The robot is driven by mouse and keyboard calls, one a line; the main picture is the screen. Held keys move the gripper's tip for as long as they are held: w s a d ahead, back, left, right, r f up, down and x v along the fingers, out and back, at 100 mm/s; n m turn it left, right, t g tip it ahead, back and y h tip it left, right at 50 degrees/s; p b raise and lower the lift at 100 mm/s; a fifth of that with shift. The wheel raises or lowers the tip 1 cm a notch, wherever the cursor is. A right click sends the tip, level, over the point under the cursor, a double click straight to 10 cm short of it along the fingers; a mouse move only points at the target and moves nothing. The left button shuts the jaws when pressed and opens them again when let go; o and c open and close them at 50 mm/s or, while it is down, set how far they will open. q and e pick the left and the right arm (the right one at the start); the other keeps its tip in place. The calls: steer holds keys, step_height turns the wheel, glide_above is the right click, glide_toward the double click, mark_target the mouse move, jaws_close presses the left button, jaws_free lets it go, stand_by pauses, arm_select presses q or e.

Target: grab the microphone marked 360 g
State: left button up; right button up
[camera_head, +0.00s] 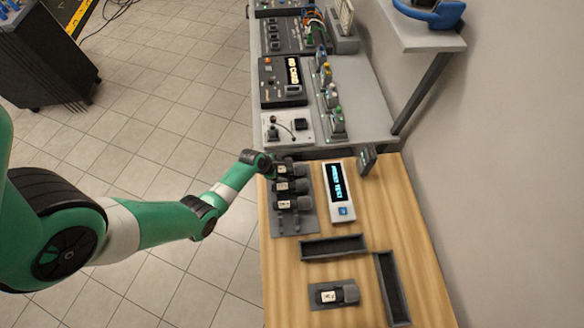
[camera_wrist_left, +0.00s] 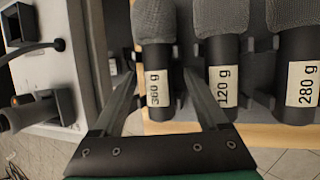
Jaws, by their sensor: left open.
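The microphone marked 360 g (camera_wrist_left: 158,95) has a dark body and a grey mesh head. It is the leftmost of three in the left wrist view, and the farthest on the rack (camera_head: 296,224) in the head view. My left gripper (camera_wrist_left: 160,76) is open, with one finger on each side of this microphone's body in the wrist view. I cannot tell whether the fingers touch it. The left gripper (camera_head: 274,168) also shows in the head view at the far end of the rack, partly hiding the microphone. My right gripper is not in view.
Another microphone (camera_head: 350,292) lies on a dark pad nearer the front. A scale-like display (camera_head: 339,191) and two dark trays (camera_head: 333,247) (camera_head: 392,288) occupy the wooden table. Control panels (camera_head: 283,81) stand beyond.

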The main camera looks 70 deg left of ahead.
arm_select(q)
jaws_close()
stand_by(0.4)
steer(key=shift+r, duration=0.15)
